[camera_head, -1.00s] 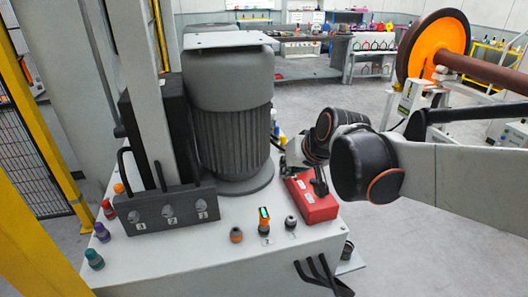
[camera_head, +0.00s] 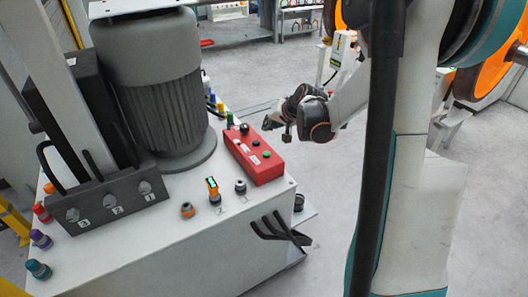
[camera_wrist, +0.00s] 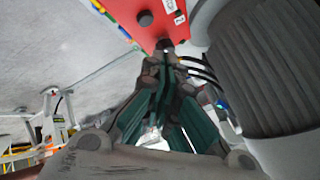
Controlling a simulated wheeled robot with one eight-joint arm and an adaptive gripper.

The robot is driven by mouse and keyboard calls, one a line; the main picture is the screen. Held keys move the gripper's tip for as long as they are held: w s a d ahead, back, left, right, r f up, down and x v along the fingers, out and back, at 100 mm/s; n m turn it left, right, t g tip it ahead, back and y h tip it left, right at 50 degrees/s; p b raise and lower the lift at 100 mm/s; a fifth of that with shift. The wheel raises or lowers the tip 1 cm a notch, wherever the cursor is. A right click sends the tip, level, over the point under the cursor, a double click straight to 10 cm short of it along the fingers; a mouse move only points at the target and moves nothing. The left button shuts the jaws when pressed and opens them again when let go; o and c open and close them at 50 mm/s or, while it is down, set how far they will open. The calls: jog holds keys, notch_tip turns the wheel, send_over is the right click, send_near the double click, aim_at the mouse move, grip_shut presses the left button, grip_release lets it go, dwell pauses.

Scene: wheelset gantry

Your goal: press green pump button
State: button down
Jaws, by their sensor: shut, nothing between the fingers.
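The red control box (camera_head: 262,165) lies on the right side of the machine's white top. Which one is the pump button I cannot read. My gripper (camera_head: 270,123) is just behind and right of the box, apart from the buttons, shut and empty. In the wrist view my gripper (camera_wrist: 165,52) points towards the red box (camera_wrist: 125,12), with the black knob (camera_wrist: 145,18) showing; no green button is visible there.
The big grey motor (camera_head: 155,85) stands left of the box. An orange-topped control (camera_head: 212,188) and a dark knob (camera_head: 240,186) sit in front. A lever block (camera_head: 115,205) stands at the front left. Open floor lies to the right of the machine.

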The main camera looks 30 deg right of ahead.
aim_at(269, 153)
jog(key=shift+d+f, duration=0.15)
jog(key=shift+d, duration=0.05)
dwell(0.3)
notch_tip(269, 153, down, 9)
jog(key=b, duration=0.6)
dwell(1.3)
jog(key=shift+f+b, duration=0.3)
jog(key=shift+b, duration=0.25)
jog(key=shift+f+b, duration=0.4)
jog(key=shift+f, duration=0.05)
dwell(0.5)
dwell(0.4)
jog(key=shift+r+p, duration=0.65)
jog(key=shift+r, duration=0.25)
